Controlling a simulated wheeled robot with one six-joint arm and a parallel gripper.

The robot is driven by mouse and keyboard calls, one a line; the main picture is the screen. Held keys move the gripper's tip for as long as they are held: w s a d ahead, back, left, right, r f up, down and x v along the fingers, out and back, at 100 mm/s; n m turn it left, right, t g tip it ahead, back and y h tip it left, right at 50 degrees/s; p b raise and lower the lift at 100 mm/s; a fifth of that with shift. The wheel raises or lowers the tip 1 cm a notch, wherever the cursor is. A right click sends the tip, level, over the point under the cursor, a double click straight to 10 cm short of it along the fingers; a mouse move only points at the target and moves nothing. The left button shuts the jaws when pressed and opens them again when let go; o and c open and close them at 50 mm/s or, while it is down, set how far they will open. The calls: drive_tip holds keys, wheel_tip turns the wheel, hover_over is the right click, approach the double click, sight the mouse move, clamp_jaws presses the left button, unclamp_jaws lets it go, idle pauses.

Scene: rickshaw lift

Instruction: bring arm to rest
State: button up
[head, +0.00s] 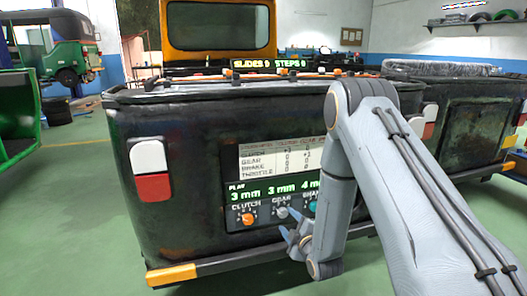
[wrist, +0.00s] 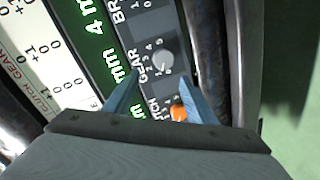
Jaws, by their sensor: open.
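My gripper (head: 289,236) is open in front of the control panel (head: 233,187) on the dark rickshaw body. In the wrist view my gripper (wrist: 161,77) shows two blue fingers spread apart, with nothing held. The grey gear knob (head: 282,212) lies just beyond the fingertips, and it also shows between them in the wrist view (wrist: 162,62). I cannot tell how large the gap to it is. The teal brake knob (head: 313,206) is partly covered by my arm.
A white table of clutch, gear, brake and throttle values (head: 275,160) sits above the knobs. An orange-ended bumper (head: 172,275) runs below the panel. A green vehicle (head: 62,45) stands at the back left. The green floor (head: 90,220) is clear at the left.

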drive_tip(key=s+a+r+m+g+h, duration=0.25)
drive_tip(key=s+r+m+g, duration=0.4)
drive_tip(key=s+r, duration=0.35)
drive_tip(key=s+d+r+m+g+h+p, duration=0.1)
drive_tip(key=s+r+m+g, duration=0.4)
drive_tip(key=s, duration=1.1)
drive_tip(key=s+d+r+m+g, duration=0.1)
drive_tip(key=s+r+g, duration=0.5)
drive_tip(key=s, duration=1.1)
drive_tip(key=d+r+m+t+p, duration=0.1)
drive_tip(key=d+r+p, duration=0.4)
drive_tip(key=p, duration=0.5)
drive_tip(key=d+r+m+t+p, duration=0.1)
drive_tip(key=d+r+p, duration=0.3)
drive_tip(key=r+p, duration=0.4)
drive_tip(key=shift+w+d+r+m+h+p, duration=0.25)
drive_tip(key=shift+d+m+h+p, duration=0.2)
drive_tip(key=shift+m+p, duration=0.6)
